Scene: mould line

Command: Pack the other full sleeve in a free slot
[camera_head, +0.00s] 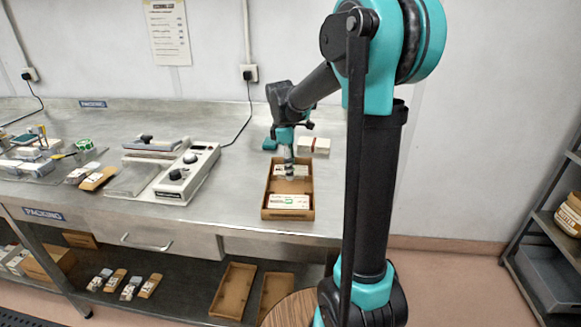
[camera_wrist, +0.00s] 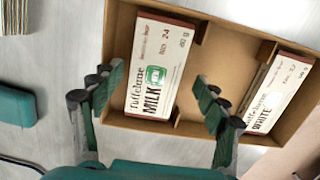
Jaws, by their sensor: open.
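A brown packing tray (camera_head: 264,207) stands on the steel bench; its rim also shows in the wrist view (camera_wrist: 118,35). A white sleeve marked MILK (camera_wrist: 160,65) lies in the far end of the tray. A white sleeve marked WHITE (camera_wrist: 280,92) lies in the near end and shows in the head view (camera_head: 289,202). A bare gap lies between them. My gripper (camera_head: 289,174) is open over the far end. In the wrist view its fingers (camera_wrist: 160,105) stand on either side of the MILK sleeve. I cannot tell whether they touch it.
A teal block (camera_head: 269,144) and a pale striped stack (camera_head: 314,145) lie behind the tray. A sealing machine (camera_head: 187,176) stands to the left, with several small packs (camera_head: 91,177) beyond it. More empty trays (camera_head: 233,290) lie on the lower shelf.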

